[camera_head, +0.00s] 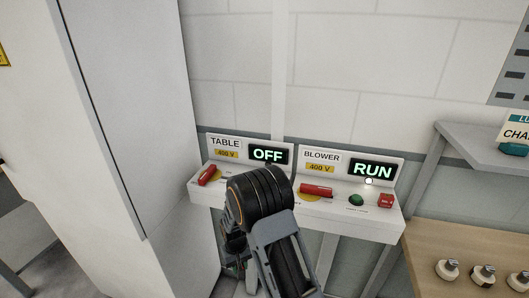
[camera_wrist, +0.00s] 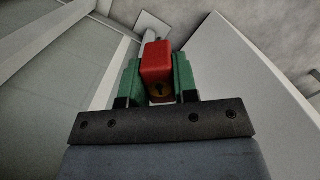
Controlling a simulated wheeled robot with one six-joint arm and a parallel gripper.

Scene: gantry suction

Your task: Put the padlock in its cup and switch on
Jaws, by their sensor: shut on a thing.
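The red padlock (camera_wrist: 158,62) sits between the green fingers of my gripper (camera_wrist: 158,75) in the wrist view, its keyhole face toward the camera. My gripper is shut on it. In the head view my arm hides most of the gripper, low in front of the panels. The TABLE panel (camera_head: 224,143) reads OFF and has a red handle (camera_head: 207,175), tilted. I cannot make out the padlock's cup.
A tall white cabinet (camera_head: 125,110) stands close on the left. At the right a wooden bench (camera_head: 440,245) bears several round white pieces, below a grey shelf (camera_head: 475,150) with a sign. A white block wall is behind the panels.

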